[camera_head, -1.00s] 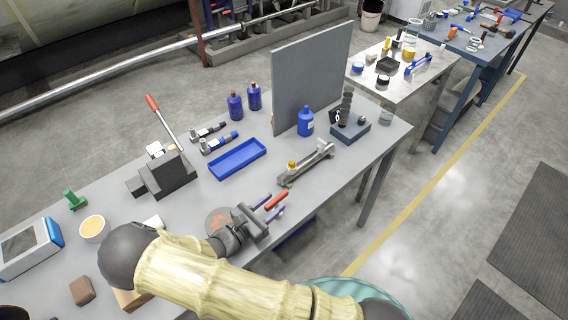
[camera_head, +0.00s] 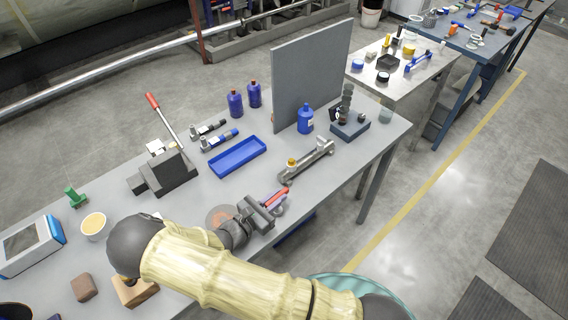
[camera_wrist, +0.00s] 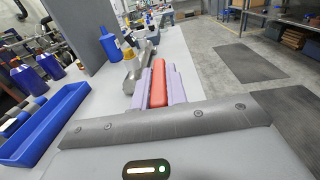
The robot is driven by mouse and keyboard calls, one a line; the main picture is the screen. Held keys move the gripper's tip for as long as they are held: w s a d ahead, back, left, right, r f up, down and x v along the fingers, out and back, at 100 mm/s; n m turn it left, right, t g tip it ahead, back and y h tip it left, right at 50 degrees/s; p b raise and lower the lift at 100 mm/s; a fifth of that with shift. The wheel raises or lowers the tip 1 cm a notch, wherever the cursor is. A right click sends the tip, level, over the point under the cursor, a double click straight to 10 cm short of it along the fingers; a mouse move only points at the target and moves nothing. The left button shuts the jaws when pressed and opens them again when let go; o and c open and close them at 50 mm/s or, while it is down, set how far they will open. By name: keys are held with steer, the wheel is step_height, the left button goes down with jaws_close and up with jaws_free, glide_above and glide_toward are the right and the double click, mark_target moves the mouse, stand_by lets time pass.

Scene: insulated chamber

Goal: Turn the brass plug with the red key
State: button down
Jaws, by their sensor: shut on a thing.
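My gripper (camera_head: 272,202) is shut on the red key (camera_head: 277,197), near the front edge of the grey table (camera_head: 330,215). In the wrist view the red key (camera_wrist: 160,84) lies lengthwise between the two purple fingers (camera_wrist: 160,86). The key's far end points toward the metal fixture. The brass plug (camera_head: 291,162) sits on the near end of the grey metal fixture (camera_head: 318,160), beyond the gripper and apart from the key. It also shows in the wrist view (camera_wrist: 129,54). I cannot tell whether the key touches the table.
A blue tray (camera_head: 237,157) lies left of the fixture. A grey upright panel (camera_head: 310,75) and a blue bottle (camera_head: 306,119) stand behind it. A dark vise-like block (camera_head: 168,173) is further left. Bare table lies between the tray and the fixture.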

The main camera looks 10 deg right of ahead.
steer(key=shift+w+r+p, duration=0.1)
steer(key=shift+r+p, duration=2)
steer(key=shift+r, duration=0.45)
